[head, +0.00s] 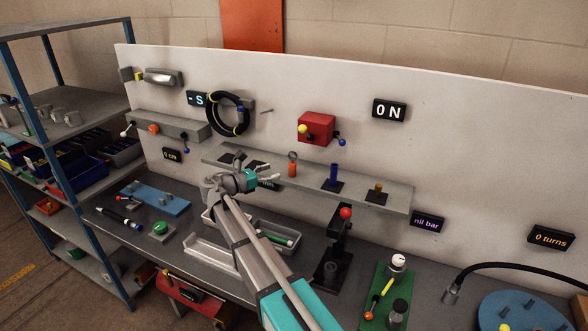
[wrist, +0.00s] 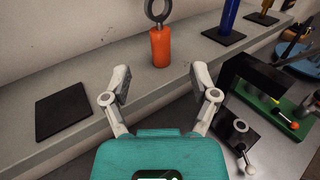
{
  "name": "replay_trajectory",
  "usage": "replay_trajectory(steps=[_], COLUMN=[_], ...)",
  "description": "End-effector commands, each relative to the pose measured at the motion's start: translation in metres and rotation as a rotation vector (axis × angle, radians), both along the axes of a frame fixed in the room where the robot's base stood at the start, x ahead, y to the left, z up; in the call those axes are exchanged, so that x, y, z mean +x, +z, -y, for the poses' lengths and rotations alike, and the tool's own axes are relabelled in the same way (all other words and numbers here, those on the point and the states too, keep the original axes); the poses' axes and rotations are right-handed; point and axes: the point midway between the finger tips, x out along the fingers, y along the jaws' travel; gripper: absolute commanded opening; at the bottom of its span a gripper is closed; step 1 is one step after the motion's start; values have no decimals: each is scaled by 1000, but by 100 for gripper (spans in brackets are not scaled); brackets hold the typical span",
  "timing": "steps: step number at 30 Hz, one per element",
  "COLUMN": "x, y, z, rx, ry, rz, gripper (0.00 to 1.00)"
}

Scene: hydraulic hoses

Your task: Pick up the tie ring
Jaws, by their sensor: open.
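An orange upright cylinder with a grey ring on top, which looks like the tie ring (head: 292,168), stands on the grey wall shelf. In the wrist view the tie ring (wrist: 160,46) is straight ahead, centred, beyond the fingertips. My gripper (head: 272,171) is at the shelf's front, left of the tie ring in the head view. In the wrist view my gripper (wrist: 160,80) is open, its two fingers wide apart with nothing between them. The fingers do not touch the tie ring.
A bare black pad (wrist: 63,110) lies left on the shelf (head: 310,184). A blue cylinder (head: 334,173) on a black pad stands to the right. A black press with a red knob (head: 345,213) rises below the shelf.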

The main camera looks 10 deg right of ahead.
Motion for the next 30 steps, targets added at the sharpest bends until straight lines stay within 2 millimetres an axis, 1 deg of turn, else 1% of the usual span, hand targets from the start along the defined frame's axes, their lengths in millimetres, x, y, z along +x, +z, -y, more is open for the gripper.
replay_trajectory(steps=[1,3,6,10,22,26,30], x=[3,6,8,10,11,13,18], y=[0,0,0,0,0,-1,-2], z=[8,15,22,27,29,38,53], rx=[0,0,0,0,0,0,0], ry=[-1,-1,0,1,0,0,-1], rz=[0,0,0,0,0,0,0], gripper=[76,76,76,76,76,76,76])
